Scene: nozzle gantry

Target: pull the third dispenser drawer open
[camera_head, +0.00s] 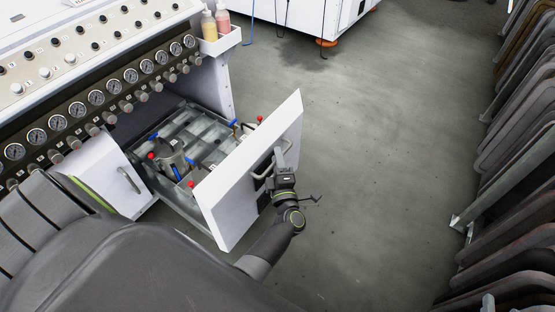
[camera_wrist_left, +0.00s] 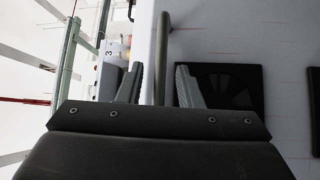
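A white-fronted drawer (camera_head: 235,187) stands pulled out from the dispenser cabinet, its inside showing. A bar handle (camera_head: 262,173) is on its front and also shows in the left wrist view (camera_wrist_left: 161,55). My left gripper (camera_head: 279,160) is at this handle. In the left wrist view, the fingers of my left gripper (camera_wrist_left: 159,80) stand on both sides of the bar, with visible gaps between them and it. The gripper looks open around the handle rather than clamped. My right gripper is not in view.
The drawer holds metal trays and fittings with red and blue caps. A closed cabinet door (camera_head: 106,173) is to its left, below a row of gauges (camera_head: 96,97). Dark stacked panels (camera_head: 515,170) line the right side. The grey floor (camera_head: 385,130) between is clear.

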